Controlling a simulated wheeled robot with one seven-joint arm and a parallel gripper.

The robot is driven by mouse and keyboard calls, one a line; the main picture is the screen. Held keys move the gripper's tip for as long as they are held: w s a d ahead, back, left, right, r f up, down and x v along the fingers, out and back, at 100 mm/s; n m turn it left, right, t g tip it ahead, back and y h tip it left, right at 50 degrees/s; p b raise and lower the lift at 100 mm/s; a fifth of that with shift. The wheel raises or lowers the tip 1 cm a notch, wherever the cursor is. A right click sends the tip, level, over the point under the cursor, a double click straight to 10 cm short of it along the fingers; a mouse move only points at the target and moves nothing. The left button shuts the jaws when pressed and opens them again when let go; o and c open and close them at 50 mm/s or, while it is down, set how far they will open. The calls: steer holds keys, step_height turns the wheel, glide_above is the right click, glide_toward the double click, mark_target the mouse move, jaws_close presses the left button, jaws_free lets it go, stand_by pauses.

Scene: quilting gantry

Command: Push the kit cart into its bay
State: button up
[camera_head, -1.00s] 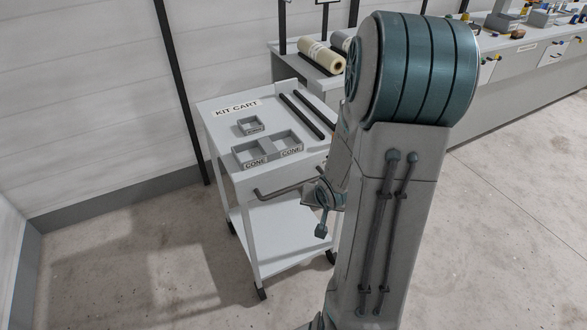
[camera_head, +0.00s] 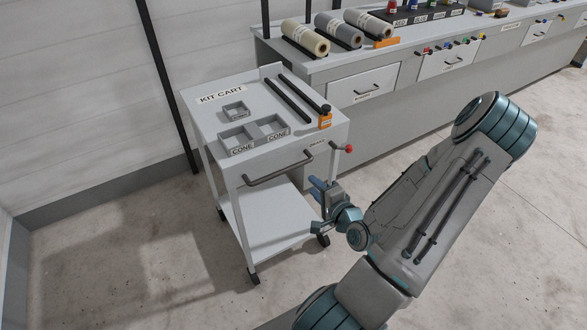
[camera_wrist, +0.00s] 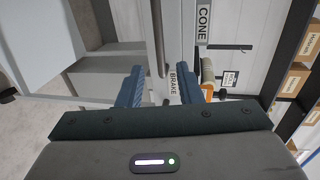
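The white kit cart (camera_head: 255,100) stands upright on its wheels at the left of the head view, its grey push handle (camera_head: 280,170) across the near side. A red knob (camera_head: 348,149) sticks out at its right corner, near a small label. My gripper (camera_head: 320,188) is just in front of the cart, below the handle's right end. In the wrist view my gripper (camera_wrist: 160,88) has its blue fingers apart. The handle bar (camera_wrist: 157,35) and the BRAKE label (camera_wrist: 173,82) appear between or beyond them. I cannot tell whether they touch the cart. No marked bay is identifiable.
A grey workbench (camera_head: 385,125) with fabric rolls (camera_head: 305,38) stands behind and right of the cart. A white wall (camera_head: 80,90) with a dark post (camera_head: 166,80) is behind and left. Small trays (camera_head: 238,137) sit on the cart top. The floor (camera_head: 110,260) at left is clear.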

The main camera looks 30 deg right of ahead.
steer(key=b, duration=0.8)
glide_toward(293, 167)
steer(key=shift+w+f, duration=0.65)
steer(key=shift+w, duration=0.3)
steer(key=w, duration=0.5)
steer(key=w+f, duration=0.1)
steer(key=w, duration=0.2)
steer(key=shift+w+a+f, duration=0.1)
steer(key=shift+w, duration=0.1)
jaws_close()
